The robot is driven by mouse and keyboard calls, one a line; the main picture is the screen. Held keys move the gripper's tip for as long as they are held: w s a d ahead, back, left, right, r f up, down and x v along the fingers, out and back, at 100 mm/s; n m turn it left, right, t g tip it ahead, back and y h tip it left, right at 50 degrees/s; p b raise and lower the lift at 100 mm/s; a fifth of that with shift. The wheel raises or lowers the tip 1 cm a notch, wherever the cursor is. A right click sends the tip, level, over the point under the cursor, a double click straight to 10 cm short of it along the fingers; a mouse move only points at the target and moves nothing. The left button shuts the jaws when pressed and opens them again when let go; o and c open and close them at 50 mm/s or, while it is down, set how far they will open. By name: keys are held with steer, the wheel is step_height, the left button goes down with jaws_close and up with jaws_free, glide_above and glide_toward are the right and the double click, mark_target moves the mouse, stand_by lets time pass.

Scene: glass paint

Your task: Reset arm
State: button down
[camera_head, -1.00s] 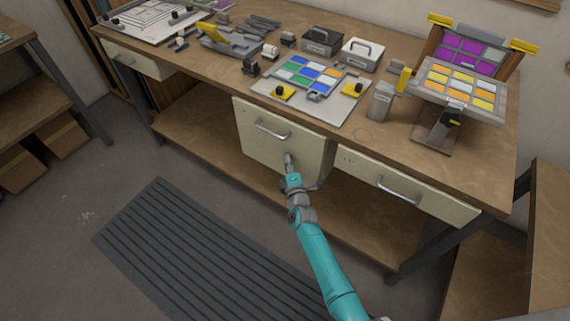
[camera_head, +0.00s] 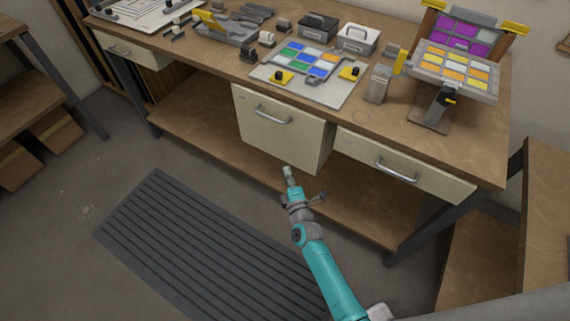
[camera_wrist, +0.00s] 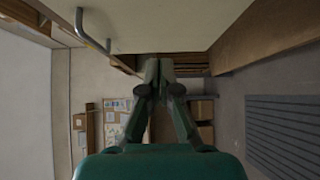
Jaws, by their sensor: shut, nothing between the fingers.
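My gripper (camera_wrist: 158,72) shows in the wrist view with its two fingers together and nothing between them. In the head view my teal arm reaches up from the bottom, and its gripper end (camera_head: 288,173) is in front of the workbench, just below the middle drawer (camera_head: 283,128). The drawer's metal handle (camera_head: 272,114) is clear of my gripper. In the wrist view a pale drawer front with a handle (camera_wrist: 92,32) is at the upper left, apart from the fingers.
The wooden workbench (camera_head: 215,62) carries a colored glass panel (camera_head: 305,64), a stand with yellow panes (camera_head: 455,70), and two small caddies (camera_head: 358,40). A right drawer (camera_head: 405,172) is below the top. A ribbed grey mat (camera_head: 190,235) lies on open floor.

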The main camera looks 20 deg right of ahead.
steer(key=shift+s+a, duration=0.15)
steer(key=shift+s, duration=0.65)
steer(key=s+a+r+m+g+y, duration=0.15)
steer(key=s+m, duration=0.55)
steer(key=s, duration=1.9)
steer(key=s+a+r+m+g+y, duration=0.1)
steer(key=s+a+r+m, duration=0.1)
steer(key=s+r+m, duration=0.7)
steer(key=s+r, duration=0.8)
steer(key=s, duration=0.2)
steer(key=shift+a+r, duration=0.15)
steer(key=shift+a, duration=0.05)
steer(key=shift+s+g, duration=0.1)
steer(key=shift+g, duration=0.15)
